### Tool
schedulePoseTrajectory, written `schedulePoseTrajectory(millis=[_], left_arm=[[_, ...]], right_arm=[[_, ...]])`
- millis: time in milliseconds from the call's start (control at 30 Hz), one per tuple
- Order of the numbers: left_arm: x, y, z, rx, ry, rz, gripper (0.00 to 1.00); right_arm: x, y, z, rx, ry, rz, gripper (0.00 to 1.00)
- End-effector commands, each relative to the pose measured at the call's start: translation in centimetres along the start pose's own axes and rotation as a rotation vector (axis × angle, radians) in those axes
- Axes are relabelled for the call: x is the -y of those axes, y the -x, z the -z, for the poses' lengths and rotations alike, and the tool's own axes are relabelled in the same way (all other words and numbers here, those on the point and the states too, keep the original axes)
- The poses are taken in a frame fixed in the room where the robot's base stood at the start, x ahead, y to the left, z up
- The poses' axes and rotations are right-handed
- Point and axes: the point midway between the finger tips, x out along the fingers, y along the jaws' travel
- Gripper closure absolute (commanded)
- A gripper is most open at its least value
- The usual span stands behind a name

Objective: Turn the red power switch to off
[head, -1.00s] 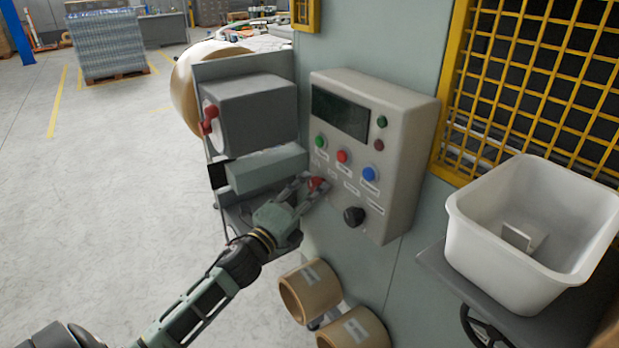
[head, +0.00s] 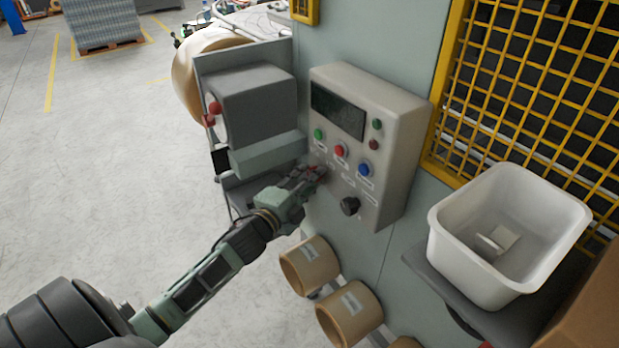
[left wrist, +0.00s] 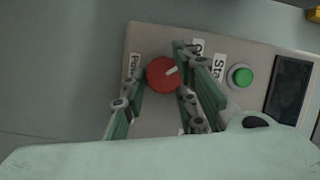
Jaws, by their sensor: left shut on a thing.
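The red power switch (left wrist: 162,74) is a round red knob with a pale mark, low on the left of the control box's face. A label reading "Pow..." stands beside it in the left wrist view. My left gripper (head: 318,172) is at the switch, its fingers on either side of the knob, shut on it. The left wrist view shows the two green fingers of this gripper (left wrist: 155,88) flanking the knob. In the head view the fingers mostly hide the switch. My right gripper is not in view.
The control box (head: 395,150) carries a display (head: 338,110), green (head: 319,134), red (head: 340,151) and blue (head: 364,170) buttons and a black knob (head: 349,206). A white bin (head: 440,245) is at right, cardboard rolls (head: 310,266) below. A grey machine (head: 250,105) stands left.

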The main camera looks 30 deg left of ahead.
Motion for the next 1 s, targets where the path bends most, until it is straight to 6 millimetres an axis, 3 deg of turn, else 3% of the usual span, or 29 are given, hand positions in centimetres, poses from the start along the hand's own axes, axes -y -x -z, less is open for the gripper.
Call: schedulePoseTrajectory(millis=[33,267,300,433,1000], left_arm=[[-1.26,0.24,-0.12,0.006,0.01,-0.022,0.99],[-1.29,0.24,-0.12,0.007,0.011,-0.022,0.99],[-1.29,0.24,-0.12,0.007,0.011,-0.022,0.72],[-1.21,0.23,-0.1,0.006,0.009,-0.021,0.61],[-0.49,0.08,-0.02,0.002,0.003,-0.009,0.61]], right_arm=[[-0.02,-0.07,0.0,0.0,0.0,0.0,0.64],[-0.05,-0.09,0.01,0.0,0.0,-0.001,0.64],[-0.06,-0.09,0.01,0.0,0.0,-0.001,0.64],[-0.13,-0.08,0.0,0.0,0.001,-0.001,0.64],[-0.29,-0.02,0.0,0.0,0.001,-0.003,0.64]])
